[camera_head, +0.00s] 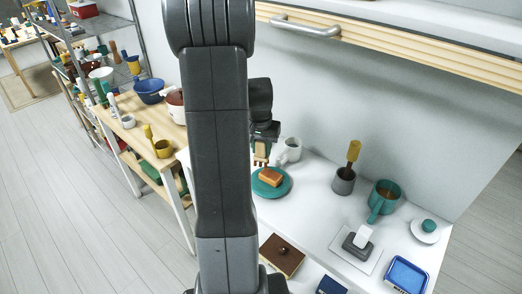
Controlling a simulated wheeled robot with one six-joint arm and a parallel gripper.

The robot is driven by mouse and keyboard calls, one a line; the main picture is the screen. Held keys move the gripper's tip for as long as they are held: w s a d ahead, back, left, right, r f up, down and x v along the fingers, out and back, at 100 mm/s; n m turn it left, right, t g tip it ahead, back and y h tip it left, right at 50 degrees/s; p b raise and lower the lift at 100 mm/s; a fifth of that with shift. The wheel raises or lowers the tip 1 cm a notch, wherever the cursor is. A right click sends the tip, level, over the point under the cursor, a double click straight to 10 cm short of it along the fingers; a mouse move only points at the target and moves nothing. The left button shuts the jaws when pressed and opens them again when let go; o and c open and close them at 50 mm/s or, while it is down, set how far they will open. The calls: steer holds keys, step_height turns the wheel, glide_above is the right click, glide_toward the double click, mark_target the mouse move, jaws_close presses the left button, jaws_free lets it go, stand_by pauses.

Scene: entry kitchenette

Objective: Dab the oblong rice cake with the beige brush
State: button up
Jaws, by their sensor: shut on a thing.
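My gripper (264,133) is at the middle of the head view, partly hidden behind my own arm. It is shut on the beige brush (261,152), which points down. The oblong rice cake (270,177) is an orange-brown block lying on a round teal plate (286,187) on the white counter. The brush's lower end appears just above the far left part of the cake. I cannot tell whether they touch. My arm hides the plate's left side.
A white mug (292,149) stands just behind the plate. To the right are a grey cup (343,183) holding a yellow-handled tool (353,152), a teal mug (383,200), a white saucer (425,236) and a blue tray (407,274). A brown board (281,257) lies in front.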

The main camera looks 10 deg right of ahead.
steer(key=shift+s+r, duration=0.1)
steer(key=shift+r, duration=0.55)
steer(key=shift+w+r+p, duration=0.2)
steer(key=shift+r+p, duration=0.5)
steer(key=shift+p, duration=0.05)
steer(key=shift+r+p, duration=0.9)
steer(key=shift+r, duration=0.5)
steer(key=shift+s, duration=0.1)
